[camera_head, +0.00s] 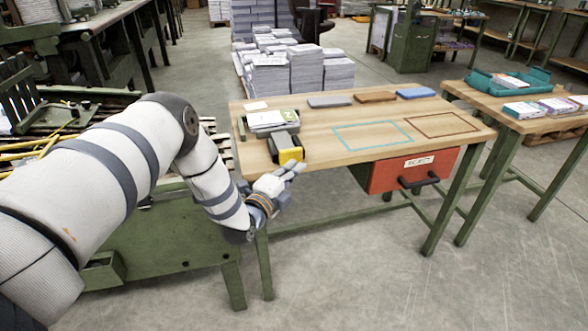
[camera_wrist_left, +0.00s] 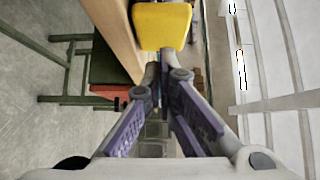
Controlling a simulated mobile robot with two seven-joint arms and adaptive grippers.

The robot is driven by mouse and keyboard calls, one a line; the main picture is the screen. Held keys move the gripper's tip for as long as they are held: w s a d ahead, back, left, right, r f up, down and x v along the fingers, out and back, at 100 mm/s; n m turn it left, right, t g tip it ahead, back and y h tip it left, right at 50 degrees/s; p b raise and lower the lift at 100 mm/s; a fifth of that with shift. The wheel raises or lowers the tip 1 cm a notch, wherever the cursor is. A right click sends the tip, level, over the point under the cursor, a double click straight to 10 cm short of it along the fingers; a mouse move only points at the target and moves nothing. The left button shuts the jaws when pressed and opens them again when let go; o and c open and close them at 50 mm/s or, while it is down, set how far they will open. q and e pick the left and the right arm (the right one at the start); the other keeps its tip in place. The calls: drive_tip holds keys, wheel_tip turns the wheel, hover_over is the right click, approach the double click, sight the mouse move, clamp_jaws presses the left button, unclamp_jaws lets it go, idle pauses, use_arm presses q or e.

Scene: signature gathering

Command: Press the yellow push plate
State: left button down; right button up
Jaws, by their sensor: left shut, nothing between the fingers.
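The yellow push plate (camera_head: 290,155) is on the front of a dark device (camera_head: 281,142) at the left end of the wooden table. In the left wrist view the plate (camera_wrist_left: 162,25) fills the top middle, just beyond my fingertips. My left gripper (camera_head: 297,168) is shut and empty, at the table's front left edge, right by the plate. In the left wrist view its fingers (camera_wrist_left: 166,55) meet close to the plate's lower edge; I cannot tell whether they touch it. My right gripper is not in view.
The wooden table (camera_head: 330,118) holds a paper stack (camera_head: 268,120) behind the device, several coloured flat blocks, and blue and brown outlines. A red drawer (camera_head: 410,171) hangs under its front. A second table (camera_head: 510,102) with a teal tray (camera_head: 505,82) stands right.

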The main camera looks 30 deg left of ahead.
sight(288, 158)
use_arm(q)
drive_tip(key=shift+w+a, duration=0.3)
drive_tip(key=w+a, duration=0.1)
drive_tip(key=w+a+b, duration=0.1)
drive_tip(key=a, duration=0.1)
drive_tip(key=shift+w+r, duration=0.2)
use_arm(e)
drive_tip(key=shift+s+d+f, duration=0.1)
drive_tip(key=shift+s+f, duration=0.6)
